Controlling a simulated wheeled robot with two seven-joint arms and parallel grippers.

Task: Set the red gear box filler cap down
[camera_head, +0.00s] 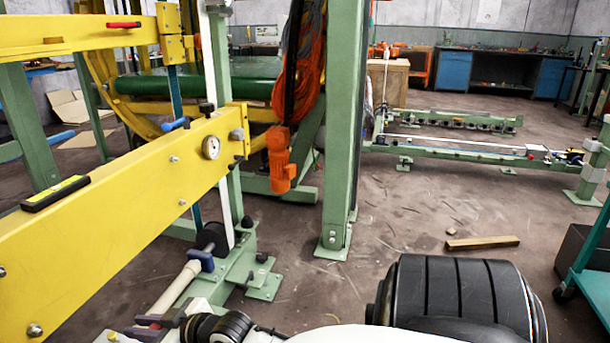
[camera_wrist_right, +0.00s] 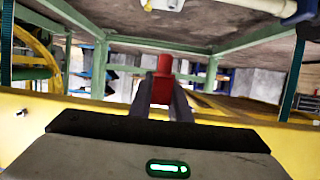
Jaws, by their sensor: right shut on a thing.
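The red gear box filler cap (camera_wrist_right: 161,82) is between the two dark fingers of my right gripper (camera_wrist_right: 168,98) in the right wrist view. The fingers are shut on it, and they hide part of its lower sides. In the head view my right gripper (camera_head: 152,322) shows small at the bottom left, below the big yellow beam. The cap is too small there to tell clearly. My left gripper is not in view.
The yellow beam (camera_head: 125,205) with a round gauge (camera_head: 211,147) crosses the left side. A green post (camera_head: 344,130) stands mid-view, with an orange hoist block (camera_head: 279,160) left of it. A wooden block (camera_head: 482,242) lies on open floor at right.

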